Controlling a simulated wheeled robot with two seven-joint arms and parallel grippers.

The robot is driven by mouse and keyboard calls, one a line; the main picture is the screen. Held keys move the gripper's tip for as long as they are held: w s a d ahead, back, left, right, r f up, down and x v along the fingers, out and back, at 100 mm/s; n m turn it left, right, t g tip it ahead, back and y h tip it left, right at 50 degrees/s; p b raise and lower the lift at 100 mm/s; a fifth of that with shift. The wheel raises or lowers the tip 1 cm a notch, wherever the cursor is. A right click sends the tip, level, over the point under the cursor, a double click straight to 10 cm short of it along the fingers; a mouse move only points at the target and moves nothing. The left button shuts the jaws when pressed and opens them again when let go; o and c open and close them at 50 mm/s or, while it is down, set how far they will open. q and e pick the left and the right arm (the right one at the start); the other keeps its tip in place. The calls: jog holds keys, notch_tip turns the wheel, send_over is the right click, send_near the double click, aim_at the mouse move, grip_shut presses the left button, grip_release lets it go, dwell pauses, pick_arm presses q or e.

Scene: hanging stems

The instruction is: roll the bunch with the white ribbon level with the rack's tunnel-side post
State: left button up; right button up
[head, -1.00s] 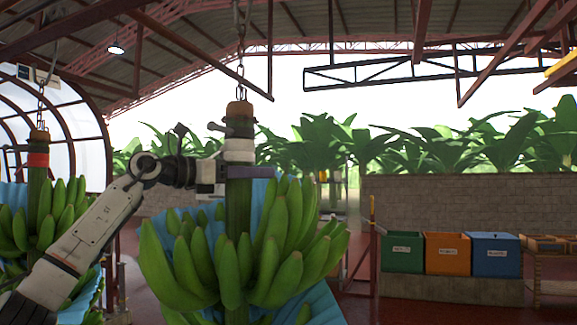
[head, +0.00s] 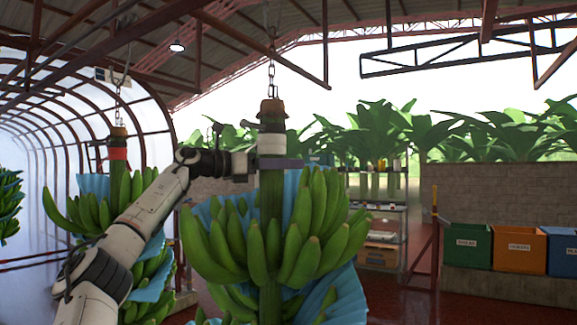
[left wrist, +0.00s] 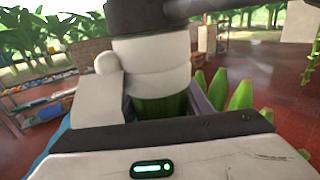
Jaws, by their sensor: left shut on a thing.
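The bunch with the white ribbon (head: 272,144) hangs upright from a chain in the middle of the head view, its green bananas spread over blue sheeting. My left gripper (head: 272,163) is shut on its stem just below the ribbon. In the left wrist view the ribbon (left wrist: 152,62) wraps the stem right in front of the camera, with green stem below it. The rack (head: 383,257) stands behind and to the right of the bunch; its tunnel-side post seems hidden behind the bananas. My right gripper is not in view.
A bunch with a red ribbon (head: 118,154) hangs to the left, behind my left arm. An arched tunnel (head: 60,110) is at the far left. Green (head: 467,246), orange (head: 527,248) and blue bins stand by a block wall at right. A red post (head: 434,235) stands before them.

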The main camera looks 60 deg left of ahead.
aim_at(263, 190)
pick_arm(q)
jog(key=o, duration=1.5)
jog(key=shift+s+a, duration=0.1)
jog(key=shift+s, duration=0.05)
jog(key=shift+s+f+b, duration=0.1)
jog(key=shift+s+b, duration=0.35)
jog(key=shift+b, duration=0.05)
jog(key=s+b, duration=0.3)
jog(key=s, duration=0.1)
jog(key=shift+s+a+f, duration=0.1)
jog(key=shift+s+a, duration=0.05)
jog(key=shift+s, duration=0.25)
jog(key=s+b, duration=0.1)
jog(key=s, duration=0.2)
jog(key=shift+s+a, duration=0.1)
jog(key=shift+s, duration=0.3)
jog(key=shift+s+r, duration=0.2)
jog(key=shift+s, duration=0.2)
